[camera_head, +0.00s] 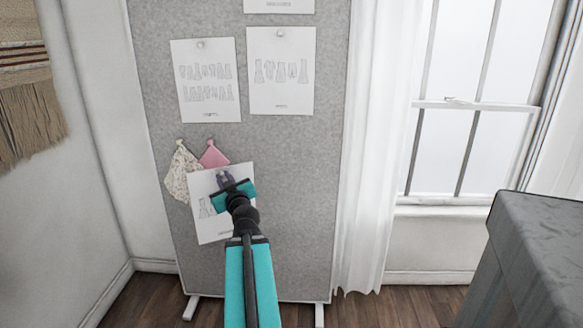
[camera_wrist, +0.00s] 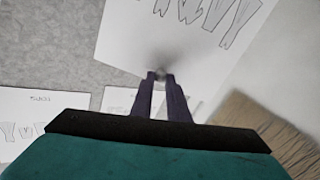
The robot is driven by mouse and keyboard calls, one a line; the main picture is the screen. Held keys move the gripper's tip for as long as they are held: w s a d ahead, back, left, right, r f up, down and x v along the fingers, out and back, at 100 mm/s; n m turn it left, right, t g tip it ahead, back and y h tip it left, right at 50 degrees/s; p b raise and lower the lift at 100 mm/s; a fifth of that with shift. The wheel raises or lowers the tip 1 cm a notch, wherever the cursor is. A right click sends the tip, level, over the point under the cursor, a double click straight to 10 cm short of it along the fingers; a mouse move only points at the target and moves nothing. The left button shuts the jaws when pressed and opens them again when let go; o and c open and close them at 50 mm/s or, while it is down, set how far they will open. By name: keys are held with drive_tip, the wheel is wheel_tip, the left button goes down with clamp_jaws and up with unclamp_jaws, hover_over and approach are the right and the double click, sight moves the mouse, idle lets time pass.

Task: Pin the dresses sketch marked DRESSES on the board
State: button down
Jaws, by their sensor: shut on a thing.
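A white sketch sheet (camera_head: 206,229) with outlined garments hangs slightly tilted in front of the lower left of the grey board (camera_head: 290,190). My gripper (camera_head: 224,179) is shut at the sheet's upper middle, at a small round pin. The arm hides the right part of the sheet and its label is not readable. The sheet also shows in the wrist view (camera_wrist: 125,45), with the gripper's dark fingertips (camera_wrist: 161,78) closed at the pin (camera_wrist: 160,70). I cannot tell whether the sheet touches the board.
Two sketches, left (camera_head: 206,95) and right (camera_head: 281,88), are pinned above; a third is cut off at the top. The board's lower right is clear. A curtain (camera_head: 375,150) stands right.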

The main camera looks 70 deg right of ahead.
drive_tip(key=s+d+r+m+g+h+b, duration=0.2)
drive_tip(key=s+d+r+m+g+b, duration=0.1)
drive_tip(key=s, duration=0.7)
drive_tip(key=s+d+r+m+g+h+b, duration=0.2)
drive_tip(key=s+d+r+g+b, duration=0.2)
drive_tip(key=s, duration=0.6)
drive_tip(key=shift+s+d+r+m+g+h+b, duration=0.2)
drive_tip(key=shift+s+d+m+g+h+b, duration=0.15)
drive_tip(key=shift+b, duration=0.85)
drive_tip(key=shift+p+x, duration=0.8)
drive_tip(key=shift+p, duration=2.4)
drive_tip(key=shift+d+r+p, duration=0.1)
drive_tip(key=shift+d+p, duration=0.35)
drive_tip(key=shift+p, duration=2.8)
drive_tip(key=shift+x, duration=5.4)
drive_tip(key=shift+w+d+f, duration=0.15)
drive_tip(key=shift+f, duration=0.05)
